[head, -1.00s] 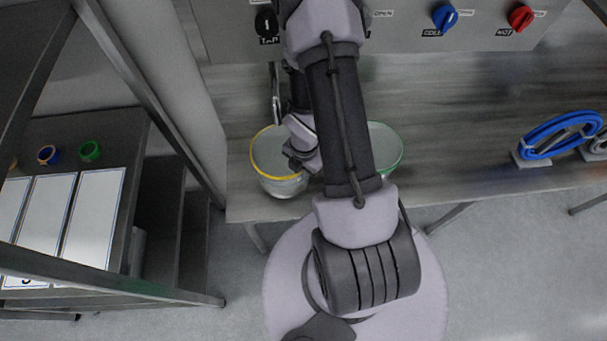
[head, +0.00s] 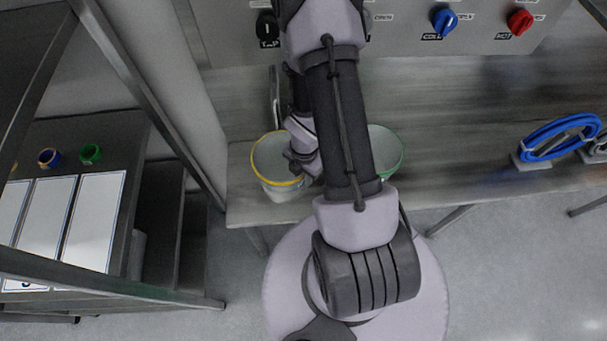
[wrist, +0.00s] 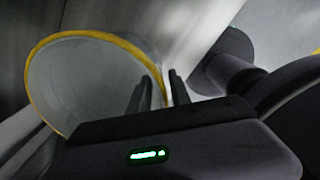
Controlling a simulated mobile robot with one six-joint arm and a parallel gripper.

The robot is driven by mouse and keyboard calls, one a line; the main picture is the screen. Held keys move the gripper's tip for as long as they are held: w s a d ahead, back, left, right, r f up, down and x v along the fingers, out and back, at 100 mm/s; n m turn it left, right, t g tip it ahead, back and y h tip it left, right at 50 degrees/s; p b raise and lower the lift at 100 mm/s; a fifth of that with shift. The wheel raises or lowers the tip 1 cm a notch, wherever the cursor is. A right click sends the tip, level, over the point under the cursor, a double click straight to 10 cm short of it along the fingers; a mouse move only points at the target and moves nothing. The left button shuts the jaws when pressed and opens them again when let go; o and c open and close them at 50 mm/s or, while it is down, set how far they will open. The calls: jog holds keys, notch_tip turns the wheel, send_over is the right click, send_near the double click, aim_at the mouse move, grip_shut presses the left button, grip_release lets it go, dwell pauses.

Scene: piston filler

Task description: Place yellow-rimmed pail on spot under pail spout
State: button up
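The yellow-rimmed pail (head: 268,183) is pale and see-through, and sits at the front left of the bench in the head view. Its right side is hidden by my arm. My gripper (head: 306,167) is at its right side. In the wrist view the pail (wrist: 80,75) opens toward the camera at the left, and its wall runs between the two fingers of my gripper (wrist: 158,90). The gripper looks shut on that wall. Whether the pail touches the bench is unclear. I cannot make out the pail spout or its spot.
A green-rimmed pail (head: 390,150) stands right of my arm, partly hidden. A metal tap pipe (head: 275,95) rises behind the yellow-rimmed pail. A blue hose coil (head: 558,138) is at the right. A metal frame post (head: 150,95) stands at the left. The bench between is clear.

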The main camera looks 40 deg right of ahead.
notch_tip(320, 180, up, 10)
jog(key=p, duration=0.8)
jog(key=shift+s+r, duration=0.15)
